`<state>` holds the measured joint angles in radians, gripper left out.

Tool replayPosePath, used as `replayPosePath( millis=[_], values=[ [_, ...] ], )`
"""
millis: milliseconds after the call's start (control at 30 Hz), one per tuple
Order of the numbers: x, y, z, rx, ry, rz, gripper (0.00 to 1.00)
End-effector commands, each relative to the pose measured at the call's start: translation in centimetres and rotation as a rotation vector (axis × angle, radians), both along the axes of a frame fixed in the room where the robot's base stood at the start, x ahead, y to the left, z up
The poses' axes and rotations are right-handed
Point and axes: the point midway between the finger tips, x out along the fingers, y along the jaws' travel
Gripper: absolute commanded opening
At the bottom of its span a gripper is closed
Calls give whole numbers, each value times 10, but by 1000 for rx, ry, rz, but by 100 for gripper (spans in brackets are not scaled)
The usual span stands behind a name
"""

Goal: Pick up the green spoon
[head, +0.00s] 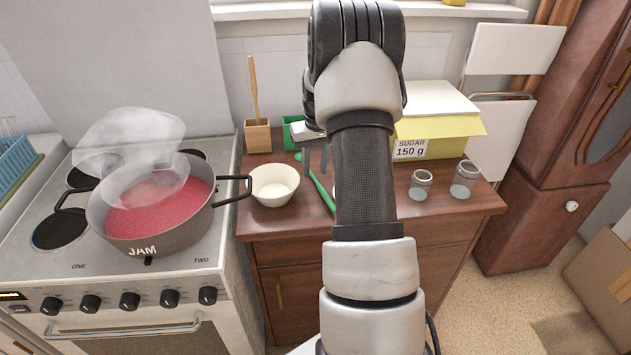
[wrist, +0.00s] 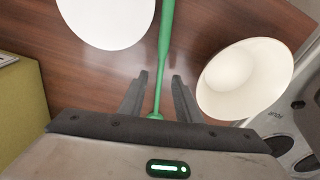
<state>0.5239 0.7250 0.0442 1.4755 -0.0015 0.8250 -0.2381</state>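The green spoon (head: 322,193) lies on the wooden dresser top, to the right of the cream bowl (head: 274,180), partly hidden by my arm and gripper. In the wrist view its green handle (wrist: 165,42) runs from the top edge down between my fingers. My gripper (head: 315,172) is over the spoon, fingers pointing down. In the wrist view my gripper (wrist: 160,77) is open, one finger on each side of the spoon, with a gap showing on both sides. I cannot tell how far the fingertips are above the wood.
The cream bowl (wrist: 243,80) is close to the right finger. A white round thing (wrist: 108,20) lies left of the spoon. A wooden utensil holder (head: 257,136), a yellow sugar box (head: 442,137) and two glass jars (head: 420,186) surround the spot. The stove with a jam pot (head: 150,222) is left.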

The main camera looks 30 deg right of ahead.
Motion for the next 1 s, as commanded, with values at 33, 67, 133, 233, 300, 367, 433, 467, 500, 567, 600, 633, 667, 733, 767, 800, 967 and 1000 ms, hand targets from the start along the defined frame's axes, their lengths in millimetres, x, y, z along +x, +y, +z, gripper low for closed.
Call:
replayPosePath(
  millis=[33,67,133,233,300,367,433,467,500,567,600,633,667,733,767,800,967,1000],
  values=[
    [0,1,-10,1,2,1,31],
    [1,1,-14,1,1,0,31],
    [2,0,-22,1,1,0,31],
    [3,0,-25,-1,-2,0,31],
    [3,0,-24,-1,-2,0,31],
    [3,0,-24,-1,-2,0,31],
    [3,0,-24,-1,-2,0,22],
    [3,0,-24,0,-1,0,17],
    [3,0,-24,0,-1,0,10],
    [3,0,-24,0,-1,0,0],
    [3,0,-24,0,-1,0,0],
    [3,0,-24,0,-1,0,0],
    [3,0,-24,0,-1,0,0],
    [3,0,-24,0,-1,0,0],
    [3,0,-24,0,-1,0,0],
    [3,0,-24,-1,-2,0,0],
    [3,0,-24,-1,-2,0,0],
    [3,0,-22,-1,-2,0,0]
  ],
)
